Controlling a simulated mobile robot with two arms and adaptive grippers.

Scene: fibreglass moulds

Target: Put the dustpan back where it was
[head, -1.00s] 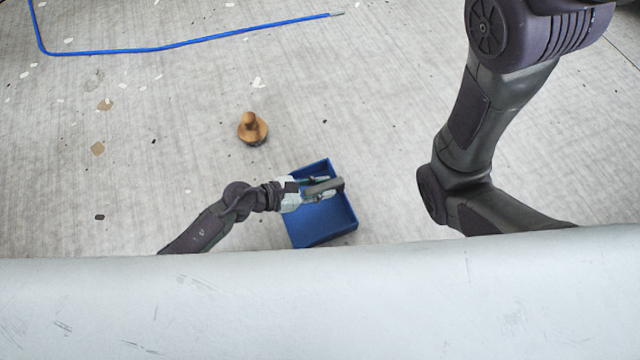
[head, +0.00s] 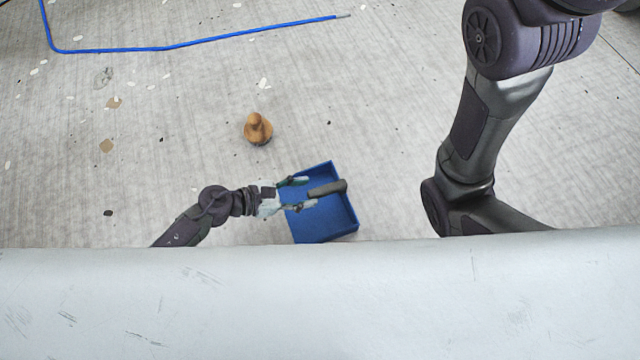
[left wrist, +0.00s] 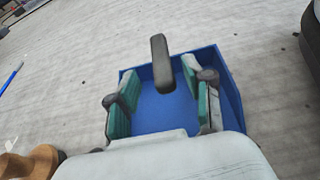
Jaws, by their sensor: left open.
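The blue dustpan (head: 325,222) lies on the floor in the head view, its dark grey handle (head: 328,188) pointing up toward the camera. My left gripper (head: 298,193) is open at the dustpan, with the handle just beyond its fingertips and not gripped. In the left wrist view the dustpan (left wrist: 165,110) shows between and beyond the spread green-padded fingers (left wrist: 160,98). Its handle (left wrist: 161,62) stands ahead of the gap between them. My right arm shows at the right of the head view, but its gripper is out of sight.
A wooden-coloured brush-like object (head: 257,128) stands on the floor above the dustpan. A bent blue hose or rod (head: 190,44) lies farther off. Small chips litter the floor. A large pale surface (head: 320,300) fills the bottom of the head view.

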